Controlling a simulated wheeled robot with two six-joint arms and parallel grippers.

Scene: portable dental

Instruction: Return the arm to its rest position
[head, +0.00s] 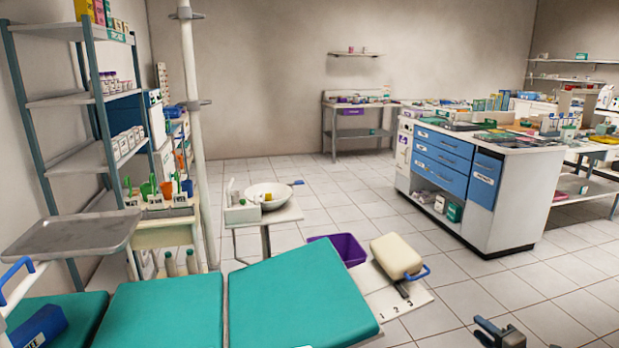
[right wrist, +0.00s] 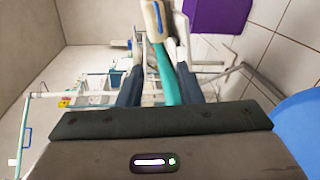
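My right gripper (head: 500,334) shows at the bottom right edge of the head view, low over the tiled floor and right of the numbered white mat. Its two dark fingers stand apart with nothing between them. In the right wrist view the fingers (right wrist: 160,88) are also spread, with a clear gap through which the cream cushion and a teal strip show in the background. The rest of the right arm is outside the head view. My left gripper and left arm do not show in either view.
A teal padded chair (head: 165,309) fills the lower left. A cream cushion (head: 396,256) with a blue handle lies beside a purple bin (head: 340,248). A white cabinet with blue drawers (head: 441,156) stands at the right. Tiled floor (head: 560,275) is clear before it.

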